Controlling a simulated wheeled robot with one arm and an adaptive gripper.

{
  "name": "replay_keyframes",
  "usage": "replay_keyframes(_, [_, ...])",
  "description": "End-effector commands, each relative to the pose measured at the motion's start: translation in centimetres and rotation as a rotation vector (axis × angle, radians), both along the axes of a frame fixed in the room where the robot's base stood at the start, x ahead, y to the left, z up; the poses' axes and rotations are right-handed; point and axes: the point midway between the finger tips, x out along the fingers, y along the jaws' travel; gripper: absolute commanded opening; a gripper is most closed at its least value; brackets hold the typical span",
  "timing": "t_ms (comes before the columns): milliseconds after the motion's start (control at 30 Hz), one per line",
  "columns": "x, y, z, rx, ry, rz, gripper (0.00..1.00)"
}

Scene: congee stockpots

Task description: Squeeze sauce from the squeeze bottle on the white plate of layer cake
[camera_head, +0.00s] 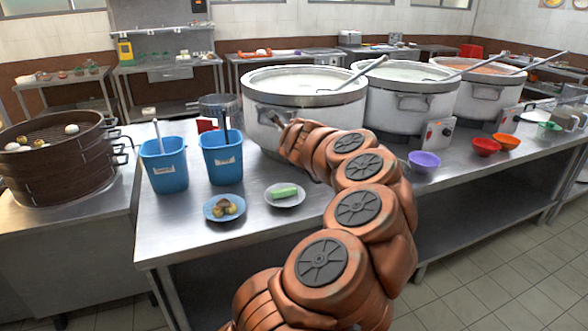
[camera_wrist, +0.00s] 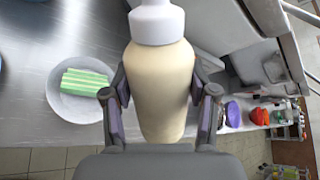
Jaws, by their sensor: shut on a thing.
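A white plate (camera_head: 284,204) with a green layer cake (camera_head: 285,191) lies on the steel table, right of a blue plate. In the wrist view the plate (camera_wrist: 85,113) and the green-and-pale striped cake (camera_wrist: 86,86) are at the left, beside my gripper. My gripper (camera_wrist: 160,88) is shut on the squeeze bottle (camera_wrist: 160,112), a cream body with a white cap. The cap points to the top of the wrist view, and its tip is cut off. In the head view I cannot make out the bottle; my arm covers that area.
A blue plate (camera_head: 224,208) with food and two blue bins (camera_head: 165,170) stand left of the white plate. Large stockpots (camera_head: 305,108) line the back. A purple bowl (camera_head: 424,162) and red bowl (camera_head: 486,147) are at the right. A steamer (camera_head: 55,165) stands far left.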

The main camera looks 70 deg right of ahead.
Motion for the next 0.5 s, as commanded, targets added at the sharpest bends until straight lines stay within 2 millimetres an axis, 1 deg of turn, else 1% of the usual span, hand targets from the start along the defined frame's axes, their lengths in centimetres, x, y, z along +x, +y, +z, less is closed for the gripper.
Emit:
replay_keyframes(33, [0.0,0.0,-0.9,0.0,0.0,0.0,0.43])
replay_keyframes(167, [-0.1,0.0,-2.4,-0.001,0.0,-0.001,0.43])
replay_keyframes(400, [-0.2,-0.1,-6.1,-0.001,0.0,-0.004,0.43])
replay_keyframes(500, [-0.3,-0.1,-7.1,-0.001,0.0,-0.005,0.43])
